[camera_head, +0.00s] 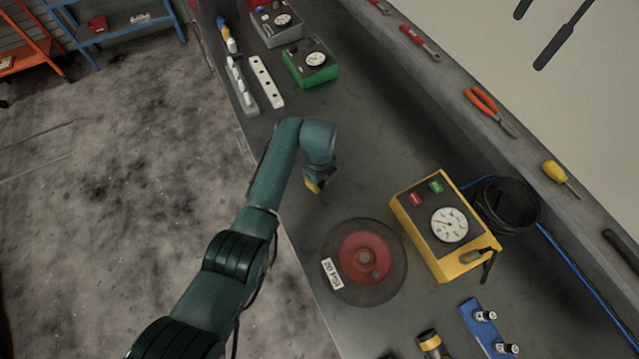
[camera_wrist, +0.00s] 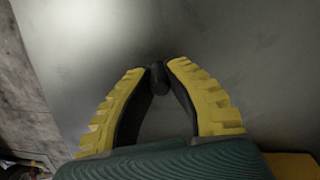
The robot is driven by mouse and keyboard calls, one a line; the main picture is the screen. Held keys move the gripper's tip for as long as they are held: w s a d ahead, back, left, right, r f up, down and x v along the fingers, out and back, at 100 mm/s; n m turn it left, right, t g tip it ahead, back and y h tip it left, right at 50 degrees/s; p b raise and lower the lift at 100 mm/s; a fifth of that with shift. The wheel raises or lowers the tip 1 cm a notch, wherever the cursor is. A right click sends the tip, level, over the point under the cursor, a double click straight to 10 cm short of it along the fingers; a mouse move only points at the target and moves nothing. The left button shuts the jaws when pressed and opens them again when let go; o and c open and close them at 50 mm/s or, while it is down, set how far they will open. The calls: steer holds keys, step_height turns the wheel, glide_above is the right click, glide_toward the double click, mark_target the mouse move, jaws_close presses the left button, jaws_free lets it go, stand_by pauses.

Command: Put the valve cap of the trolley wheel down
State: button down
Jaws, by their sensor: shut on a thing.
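The trolley wheel (camera_head: 340,285) lies flat on the grey bench, with a dark tyre, a red hub and a white label on its left side. My gripper (camera_head: 322,196) is above the bench, up and left of the wheel in the head view and apart from it. In the wrist view my gripper (camera_wrist: 157,72) has its yellow-backed fingers closed at the tips on a small dark piece, the valve cap (camera_wrist: 158,79).
A yellow gauge box (camera_head: 465,262) stands right of the wheel. A blue block with metal fittings (camera_head: 484,325) and a yellow-black cylinder (camera_head: 430,343) are at the front. A green gauge box (camera_head: 312,73) and a white strip (camera_head: 266,81) are farther back. The bench between is clear.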

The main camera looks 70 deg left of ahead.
steer(key=shift+f, duration=0.1)
steer(key=c, duration=1.1)
jaws_free()
step_height(320, 180, up, 12)
steer(key=shift+r+p, duration=0.1)
steer(key=shift+p, duration=0.6)
